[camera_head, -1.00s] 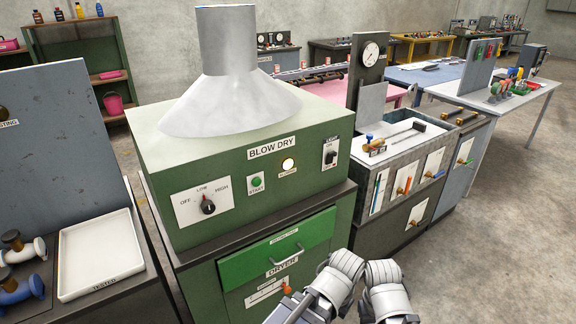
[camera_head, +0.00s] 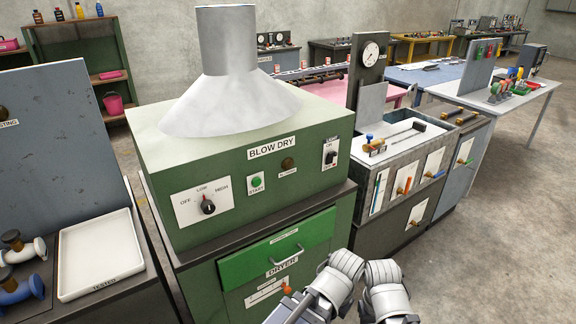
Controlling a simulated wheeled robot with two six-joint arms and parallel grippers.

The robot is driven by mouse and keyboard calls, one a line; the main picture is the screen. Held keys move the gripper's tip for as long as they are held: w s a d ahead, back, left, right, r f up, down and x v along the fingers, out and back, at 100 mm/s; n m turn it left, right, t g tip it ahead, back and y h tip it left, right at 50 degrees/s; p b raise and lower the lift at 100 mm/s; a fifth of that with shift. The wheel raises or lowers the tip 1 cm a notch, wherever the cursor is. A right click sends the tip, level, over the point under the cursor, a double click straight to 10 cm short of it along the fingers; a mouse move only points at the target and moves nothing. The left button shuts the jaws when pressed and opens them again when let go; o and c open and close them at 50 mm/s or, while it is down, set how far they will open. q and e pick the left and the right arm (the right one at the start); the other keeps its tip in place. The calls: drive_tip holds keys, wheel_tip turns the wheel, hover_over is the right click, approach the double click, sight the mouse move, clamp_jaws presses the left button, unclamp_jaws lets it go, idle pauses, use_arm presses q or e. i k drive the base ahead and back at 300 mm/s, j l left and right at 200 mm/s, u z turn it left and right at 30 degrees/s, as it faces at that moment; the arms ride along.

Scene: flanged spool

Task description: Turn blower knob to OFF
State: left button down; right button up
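The blower knob (camera_head: 208,207) is a small black dial on a white plate on the front of the green blow dry unit (camera_head: 300,190). OFF is printed at its left, LOW above and HIGH at its right. Its pointer seems to face up toward LOW, but it is too small to be sure. Nothing touches the knob. My two grey arms show at the bottom centre-right, in front of the cabinet and to the right of the knob. No gripper fingers can be made out in the view.
A green START button (camera_head: 256,182), a dark indicator lamp (camera_head: 288,164) and a light switch (camera_head: 330,157) share the front panel. A metal hood (camera_head: 230,105) stands on top. A green drawer (camera_head: 277,250) lies below. A white tray (camera_head: 130,262) is at the left.

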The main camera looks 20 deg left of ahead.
sight(208, 206)
drive_tip(key=u, duration=1.3)
